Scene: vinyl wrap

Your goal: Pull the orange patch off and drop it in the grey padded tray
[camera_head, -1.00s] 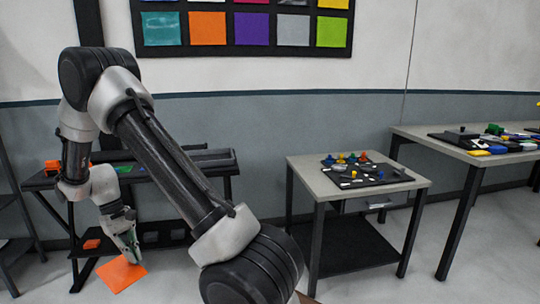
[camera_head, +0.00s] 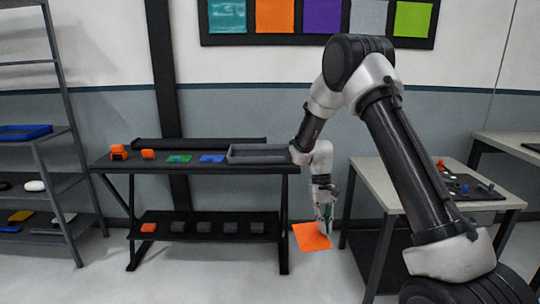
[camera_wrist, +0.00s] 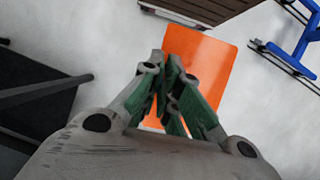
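The orange patch (camera_head: 312,237) hangs as a flat sheet from my gripper (camera_head: 328,215), off to the right of the dark bench and below its top. In the wrist view the patch (camera_wrist: 212,65) spreads out beyond the fingertips. The green-padded fingers of my gripper (camera_wrist: 170,68) are closed together on it, hiding part of it. A grey tray (camera_head: 262,161) with a raised rim lies at the right end of the dark bench top, close to my wrist; its inside is partly seen.
The dark bench (camera_head: 205,170) also holds orange blocks, a green piece and a blue piece (camera_head: 212,158). A grey-topped table (camera_head: 385,182) stands right of the patch. A shelf rack (camera_head: 60,165) stands left. A blue frame (camera_wrist: 302,45) shows in the wrist view.

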